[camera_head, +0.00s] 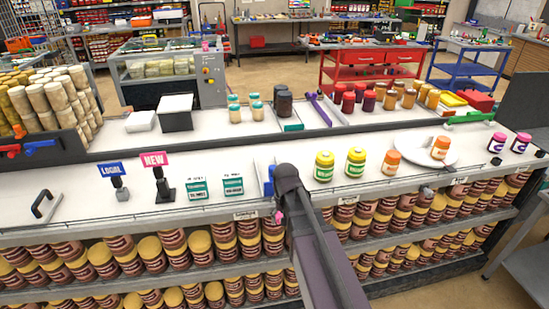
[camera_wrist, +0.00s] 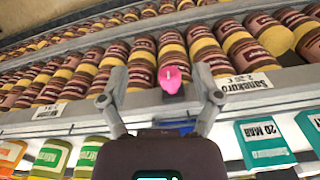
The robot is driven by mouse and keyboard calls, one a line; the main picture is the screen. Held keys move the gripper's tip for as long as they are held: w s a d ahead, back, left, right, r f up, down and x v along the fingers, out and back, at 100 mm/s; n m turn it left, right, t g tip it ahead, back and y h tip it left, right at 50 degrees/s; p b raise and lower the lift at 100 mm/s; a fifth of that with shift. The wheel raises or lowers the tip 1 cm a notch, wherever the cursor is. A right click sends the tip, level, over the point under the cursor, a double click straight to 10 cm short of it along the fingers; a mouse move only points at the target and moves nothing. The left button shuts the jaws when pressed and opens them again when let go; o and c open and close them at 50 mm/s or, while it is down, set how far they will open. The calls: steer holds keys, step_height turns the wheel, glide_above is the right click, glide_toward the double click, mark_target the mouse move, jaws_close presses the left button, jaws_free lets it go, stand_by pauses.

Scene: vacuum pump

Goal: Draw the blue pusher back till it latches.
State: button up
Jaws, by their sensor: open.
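A blue piece (camera_head: 268,186), which looks like the pusher, stands at the counter's front edge in the head view, just left of my arm's end. My arm partly covers it, and I cannot tell whether it is latched. My gripper (camera_wrist: 161,92) shows in the wrist view with its two fingers spread apart. A small pink piece (camera_wrist: 170,78) appears between the fingertips, in front of the shelf edge. I see no finger closed on it. The pink piece also shows in the head view (camera_head: 279,217), below the blue piece.
Yellow-capped green jars (camera_head: 324,166) and an orange jar (camera_head: 391,162) stand right of my arm. Teal labels (camera_head: 233,185) and a pink NEW sign (camera_head: 154,160) are on the left. Shelves of brown jars (camera_head: 201,247) lie below. Another blue piece (camera_head: 40,147) is far left.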

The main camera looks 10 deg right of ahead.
mark_target(273, 166)
steer(key=w+r+m+p, duration=0.4)
steer(key=w+r+p, duration=1.4)
steer(key=w+r, duration=0.1)
steer(key=shift+w+r+m, duration=0.25)
steer(key=shift+w+m, duration=0.15)
steer(key=shift+w, duration=0.3)
steer(key=shift+f, duration=0.2)
step_height(273, 166, down, 13)
steer(key=b, duration=1.4)
steer(key=shift+f, duration=0.2)
jaws_close()
steer(key=shift+w, duration=0.1)
